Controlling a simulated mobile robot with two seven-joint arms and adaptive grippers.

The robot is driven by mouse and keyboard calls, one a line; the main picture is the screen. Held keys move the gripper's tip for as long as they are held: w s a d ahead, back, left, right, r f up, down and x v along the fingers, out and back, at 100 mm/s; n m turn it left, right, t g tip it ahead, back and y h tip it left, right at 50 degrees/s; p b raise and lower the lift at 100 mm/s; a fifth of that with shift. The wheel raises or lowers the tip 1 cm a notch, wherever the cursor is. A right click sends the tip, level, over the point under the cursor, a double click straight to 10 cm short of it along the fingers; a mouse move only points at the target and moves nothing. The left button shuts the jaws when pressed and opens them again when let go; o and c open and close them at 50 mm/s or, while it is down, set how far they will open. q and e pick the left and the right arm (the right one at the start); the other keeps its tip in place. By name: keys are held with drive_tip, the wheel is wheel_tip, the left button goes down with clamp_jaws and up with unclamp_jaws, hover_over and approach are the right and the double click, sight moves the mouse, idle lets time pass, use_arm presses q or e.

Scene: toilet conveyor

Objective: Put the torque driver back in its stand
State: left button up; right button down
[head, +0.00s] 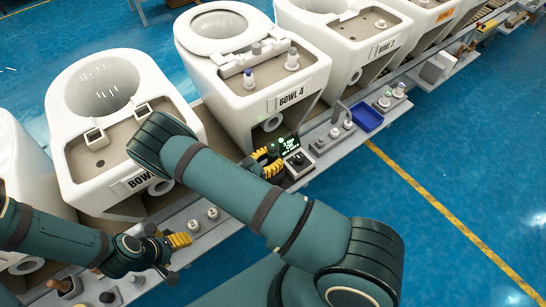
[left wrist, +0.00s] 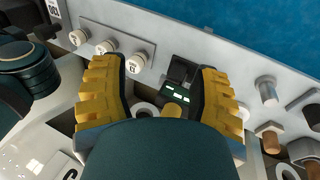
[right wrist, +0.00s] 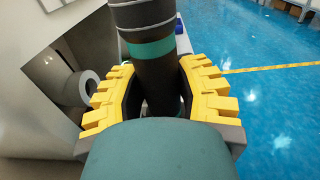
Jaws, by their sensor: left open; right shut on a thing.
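The torque driver is a dark cylinder (right wrist: 150,60) with a teal band, standing between the yellow fingers of my right gripper (right wrist: 160,100) in the right wrist view. My right gripper (head: 265,155) is shut on it beside BOWL 4. A black display with green characters (head: 288,145) shows next to the fingers in the head view. My left gripper (head: 178,240) is open and empty over the ledge.
White toilet bowls stand along the conveyor, including BOWL 4 (head: 262,88). A blue tray (head: 367,117) and round knobs (head: 335,132) sit on the ledge to the right. Wooden-handled tools (left wrist: 267,92) stand near my left gripper. Blue floor lies beyond the ledge.

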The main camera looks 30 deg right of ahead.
drive_tip(key=c, duration=0.6)
unclamp_jaws()
drive_tip(key=shift+a, duration=0.1)
drive_tip(key=a, duration=0.8)
drive_tip(key=s+a, duration=0.1)
drive_tip(key=a, duration=0.2)
drive_tip(key=shift+s+a+r, duration=0.1)
drive_tip(key=shift+a+r, duration=0.2)
drive_tip(key=shift+a, duration=0.1)
